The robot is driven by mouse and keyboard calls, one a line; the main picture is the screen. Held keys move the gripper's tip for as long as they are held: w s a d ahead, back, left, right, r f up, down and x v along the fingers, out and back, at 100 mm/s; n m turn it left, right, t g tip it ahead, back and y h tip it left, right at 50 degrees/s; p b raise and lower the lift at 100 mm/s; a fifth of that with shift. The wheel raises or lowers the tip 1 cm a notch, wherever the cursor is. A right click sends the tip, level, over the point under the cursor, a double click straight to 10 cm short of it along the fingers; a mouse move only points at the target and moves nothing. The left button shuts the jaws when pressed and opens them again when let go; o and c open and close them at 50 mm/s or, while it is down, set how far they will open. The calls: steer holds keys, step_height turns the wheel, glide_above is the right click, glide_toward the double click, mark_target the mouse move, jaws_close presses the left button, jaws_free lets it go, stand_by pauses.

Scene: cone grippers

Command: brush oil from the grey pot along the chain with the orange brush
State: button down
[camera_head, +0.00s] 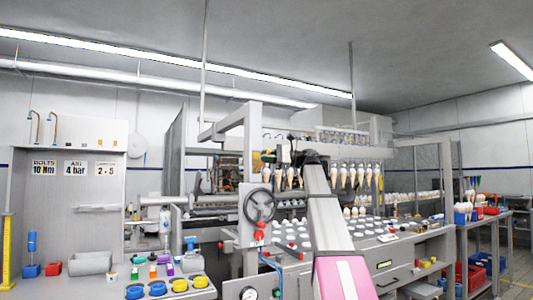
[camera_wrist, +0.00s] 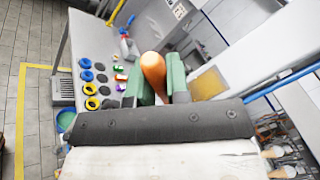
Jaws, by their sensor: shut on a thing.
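My gripper (camera_wrist: 155,85) is shut on the orange brush (camera_wrist: 153,66), whose rounded orange end shows between the two green finger pads in the wrist view. The brush's bristles are hidden there. In the head view my gripper (camera_head: 281,157) is raised in front of the machine, level with its row of hanging cones, and the brush is too small to make out surely.
The machine (camera_head: 300,240) with a handwheel (camera_head: 259,204) and rows of white cups fills the middle. A bench at the left carries blue and yellow rings (camera_head: 157,289), a grey tray (camera_head: 91,263) and a spray bottle (camera_wrist: 129,46). Open floor (camera_wrist: 32,45) lies beside the bench.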

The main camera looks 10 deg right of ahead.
steer(key=shift+r, duration=4.45)
steer(key=shift+f, duration=4.55)
steer(key=s+d, duration=0.2)
steer(key=s, duration=0.3)
steer(key=shift+s, duration=0.35)
steer(key=s, duration=0.3)
steer(key=shift+d, duration=0.4)
steer(key=shift+w, duration=0.2)
